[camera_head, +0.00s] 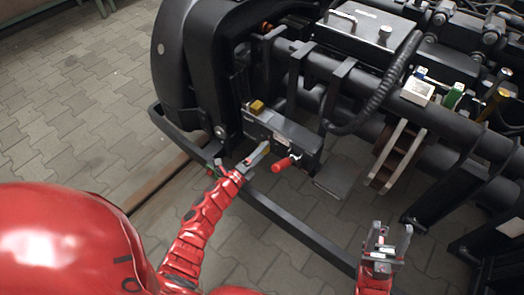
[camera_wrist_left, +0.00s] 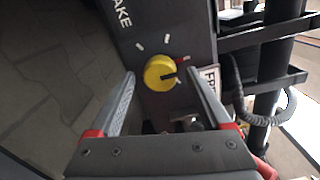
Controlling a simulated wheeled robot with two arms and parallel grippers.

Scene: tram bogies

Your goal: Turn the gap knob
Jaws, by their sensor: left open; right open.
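A round yellow knob (camera_wrist_left: 158,73) with a dark pointer slot sits on a dark panel in the left wrist view. White marks and the letters "AKE" are beside it. My left gripper (camera_wrist_left: 160,82) is open, with one finger to each side of the knob in the picture; I see no contact. In the head view my left gripper (camera_head: 257,154) is at the front of the dark box (camera_head: 285,130), left of a red handle (camera_head: 284,164). My right gripper (camera_head: 391,235) is open and empty at the lower right.
A dark bar (camera_head: 290,228) runs low across the front, below the box. The black bogie frame and pipes fill the back and right. The paved floor (camera_head: 70,90) at left is clear.

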